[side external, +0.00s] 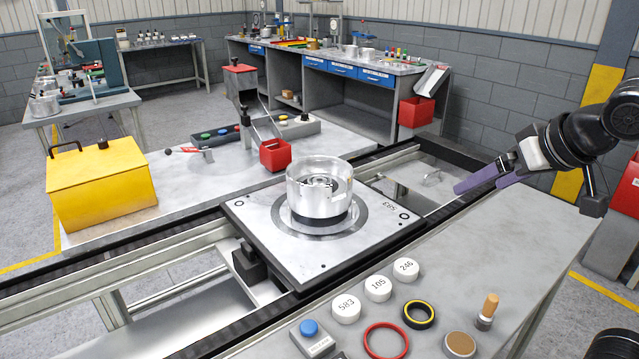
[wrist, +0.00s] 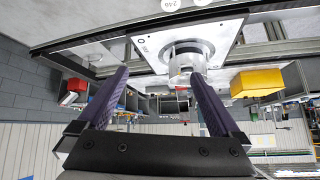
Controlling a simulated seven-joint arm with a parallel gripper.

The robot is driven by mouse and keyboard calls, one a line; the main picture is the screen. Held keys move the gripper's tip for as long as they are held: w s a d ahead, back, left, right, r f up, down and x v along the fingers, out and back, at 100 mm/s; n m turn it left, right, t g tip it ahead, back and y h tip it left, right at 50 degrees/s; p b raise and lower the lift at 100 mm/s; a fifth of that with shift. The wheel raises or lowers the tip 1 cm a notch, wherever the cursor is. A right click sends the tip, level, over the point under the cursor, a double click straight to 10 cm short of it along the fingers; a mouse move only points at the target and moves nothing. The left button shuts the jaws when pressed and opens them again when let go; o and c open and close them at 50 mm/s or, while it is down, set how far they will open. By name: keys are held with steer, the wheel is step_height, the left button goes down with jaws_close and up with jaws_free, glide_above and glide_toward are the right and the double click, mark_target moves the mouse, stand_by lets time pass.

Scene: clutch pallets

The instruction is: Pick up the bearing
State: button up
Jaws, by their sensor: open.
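No part is clearly marked as the bearing. A round metal part sits inside the silver cylindrical housing (side external: 319,196), and I cannot tell whether it is the bearing. The housing stands upright on the square pallet (side external: 262,240) on the rail; it also shows in the wrist view (wrist: 182,68). A black ring with a yellow band (side external: 418,314) and a red ring (side external: 385,341) lie on the front bench. My gripper (side external: 478,186) is open and empty, with purple fingers, in the air right of the pallet. Its fingers also show in the wrist view (wrist: 158,76), which looks upside down.
White numbered discs (side external: 377,288), a brown disc (side external: 460,344), a wooden-handled tool (side external: 487,311) and a blue button box (side external: 311,338) are on the front bench. A yellow box (side external: 100,184) and a red bin (side external: 275,154) stand behind the rail. The bench's right part is clear.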

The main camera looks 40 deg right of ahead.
steer(key=w+r+m, duration=0.1)
steer(key=w+r, duration=0.3)
steer(key=w, duration=0.6)
steer(key=n, duration=0.1)
glide_above(320, 181)
steer(key=s+a, duration=0.2)
steer(key=s, duration=0.3)
steer(key=shift+h, duration=0.4)
steer(key=f, duration=1.5)
steer(key=shift+s, duration=0.2)
steer(key=shift+d+x, duration=0.2)
steer(key=shift+x, duration=2.65)
steer(key=shift+w+r, duration=0.1)
steer(key=shift+r, duration=0.05)
